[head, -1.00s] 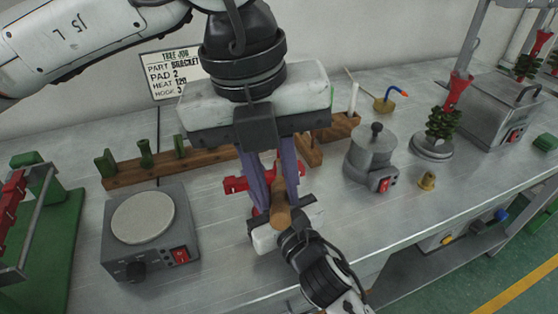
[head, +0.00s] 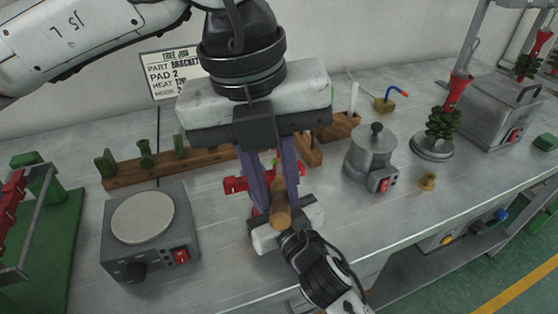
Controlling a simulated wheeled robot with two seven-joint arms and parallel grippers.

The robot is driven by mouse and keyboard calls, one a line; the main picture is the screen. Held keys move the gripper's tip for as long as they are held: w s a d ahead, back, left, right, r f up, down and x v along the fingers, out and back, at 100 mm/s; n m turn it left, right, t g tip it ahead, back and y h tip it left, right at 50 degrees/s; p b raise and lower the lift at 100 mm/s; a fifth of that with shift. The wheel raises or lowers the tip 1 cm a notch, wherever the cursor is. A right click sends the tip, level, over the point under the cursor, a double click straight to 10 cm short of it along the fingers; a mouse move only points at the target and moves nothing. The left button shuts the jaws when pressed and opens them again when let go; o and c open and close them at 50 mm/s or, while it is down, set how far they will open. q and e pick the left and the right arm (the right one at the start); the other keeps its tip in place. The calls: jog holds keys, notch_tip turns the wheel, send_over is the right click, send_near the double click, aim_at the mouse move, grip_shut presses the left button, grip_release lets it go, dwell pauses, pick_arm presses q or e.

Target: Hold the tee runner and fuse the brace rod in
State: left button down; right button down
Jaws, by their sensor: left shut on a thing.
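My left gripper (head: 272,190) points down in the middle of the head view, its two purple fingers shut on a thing. A red piece (head: 236,184), which looks like the tee runner, shows on both sides behind those fingers; its middle is hidden. My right gripper (head: 285,228) reaches in from the bottom, just below the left fingertips. A brown wooden handle (head: 281,212) stands between the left fingers and the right gripper's white body. The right jaws are hidden, so I cannot tell how they grip. I cannot make out the brace rod.
A wooden rack (head: 215,158) with green pieces (head: 145,152) runs behind. A green wax tree (head: 440,125) stands farther right. The bench front right is clear.

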aim_at(281, 210)
pick_arm(q)
jog(key=shift+s+r, duration=1.55)
jog(key=shift+s, duration=0.25)
jog(key=shift+r, duration=0.1)
jog(key=shift+r, duration=1.95)
pick_arm(e)
jog(key=c, duration=1.5)
grip_release()
jog(key=v, duration=1.1)
jog(key=shift+s+d, duration=0.15)
jog(key=shift+s, duration=0.35)
